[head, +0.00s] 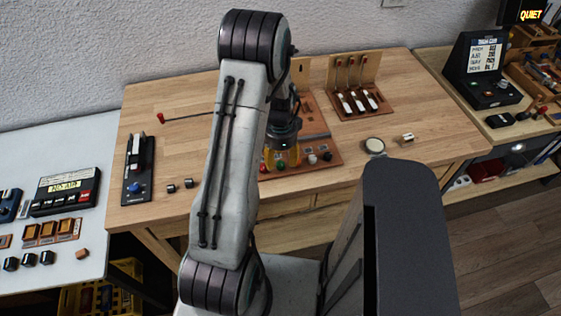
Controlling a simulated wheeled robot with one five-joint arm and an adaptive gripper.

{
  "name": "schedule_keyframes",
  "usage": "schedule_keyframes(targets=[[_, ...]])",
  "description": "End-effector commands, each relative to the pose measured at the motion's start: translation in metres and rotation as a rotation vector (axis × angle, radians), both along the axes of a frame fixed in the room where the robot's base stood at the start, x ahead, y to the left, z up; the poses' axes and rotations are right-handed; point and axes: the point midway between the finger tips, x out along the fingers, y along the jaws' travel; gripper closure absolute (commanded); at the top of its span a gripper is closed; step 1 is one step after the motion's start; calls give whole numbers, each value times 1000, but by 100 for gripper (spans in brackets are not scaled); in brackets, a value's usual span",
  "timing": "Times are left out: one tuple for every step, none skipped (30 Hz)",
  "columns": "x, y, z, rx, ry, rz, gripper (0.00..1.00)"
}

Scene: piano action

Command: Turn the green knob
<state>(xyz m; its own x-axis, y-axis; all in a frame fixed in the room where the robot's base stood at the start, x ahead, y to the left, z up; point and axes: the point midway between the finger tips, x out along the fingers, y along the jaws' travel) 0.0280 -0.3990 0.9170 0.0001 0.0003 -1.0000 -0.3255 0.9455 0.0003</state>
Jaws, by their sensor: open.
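A small green knob (281,165) sits on the front part of a brown wooden board on the workbench, in the head view. My gripper (282,156) points down over this board, with its yellow fingers open just above or around the green knob. I cannot tell whether the fingers touch it. My arm hides the board's left part.
A second brown board (345,113) with white-and-red levers stands behind right. A round pale-topped piece (374,146) lies at the right. A black panel with a blue knob (136,187) and two small dark pieces lie at the left. The bench front is mostly clear.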

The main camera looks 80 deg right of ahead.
Motion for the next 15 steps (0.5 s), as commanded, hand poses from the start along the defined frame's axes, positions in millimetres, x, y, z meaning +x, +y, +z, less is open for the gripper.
schedule_keyframes(targets=[[0,1,-5,4,-1,0,51],[0,1,-8,3,0,1,51],[0,0,-11,2,0,1,51],[0,0,-14,3,0,1,51],[0,0,-16,2,0,1,51],[0,0,-18,1,-1,1,51],[0,0,-20,1,0,1,51],[0,0,-21,1,0,1,51],[0,0,-23,1,0,1,51],[0,0,-23,1,0,1,51],[0,0,-24,1,0,1,51],[0,0,-25,1,0,1,51],[0,0,-25,0,0,1,51],[0,0,-25,0,0,1,51],[0,0,-25,0,0,1,51]])
